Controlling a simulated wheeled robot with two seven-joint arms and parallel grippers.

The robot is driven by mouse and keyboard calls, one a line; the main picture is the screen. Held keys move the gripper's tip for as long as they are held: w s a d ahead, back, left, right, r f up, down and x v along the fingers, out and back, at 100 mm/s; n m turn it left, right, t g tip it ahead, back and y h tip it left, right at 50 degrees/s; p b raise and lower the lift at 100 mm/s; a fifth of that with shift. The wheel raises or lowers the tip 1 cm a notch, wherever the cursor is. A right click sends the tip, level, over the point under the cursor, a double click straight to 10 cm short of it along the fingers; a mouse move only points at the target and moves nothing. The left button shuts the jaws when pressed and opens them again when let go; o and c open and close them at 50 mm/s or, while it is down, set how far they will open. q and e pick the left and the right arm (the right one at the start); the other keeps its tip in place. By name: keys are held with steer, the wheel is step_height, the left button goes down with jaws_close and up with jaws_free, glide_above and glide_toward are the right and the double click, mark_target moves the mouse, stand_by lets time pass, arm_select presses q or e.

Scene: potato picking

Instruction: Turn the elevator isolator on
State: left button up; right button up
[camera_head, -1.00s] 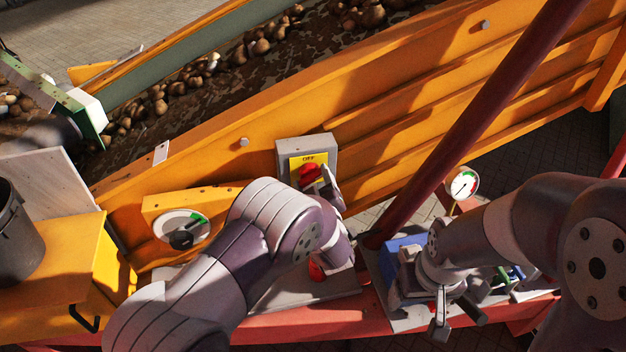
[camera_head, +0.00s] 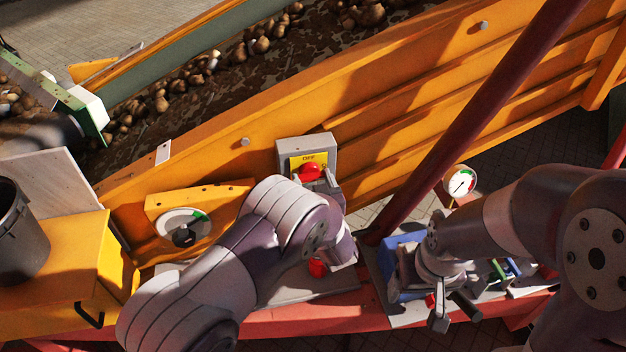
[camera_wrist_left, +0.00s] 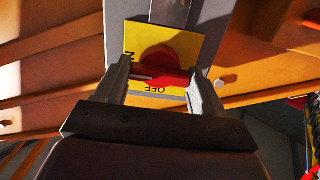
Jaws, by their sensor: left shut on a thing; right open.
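The handle lies crosswise from finger to finger there. My right gripper (camera_head: 453,311) is open, low over the right-hand panel.
A dial (camera_head: 184,228) with a black knob is left of my left arm. A red button (camera_head: 317,267) is below my left wrist. A blue box (camera_head: 388,262) and a round gauge (camera_head: 460,181) are near my right arm. A dark red pole (camera_head: 455,130) slants between the arms.

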stand_by(0.3)
arm_select(q)
steer(key=o, duration=1)
steer(key=shift+o, duration=0.2)
steer(key=b+v, duration=0.1)
steer(key=v, duration=1.1)
steer(key=shift+s, duration=0.35)
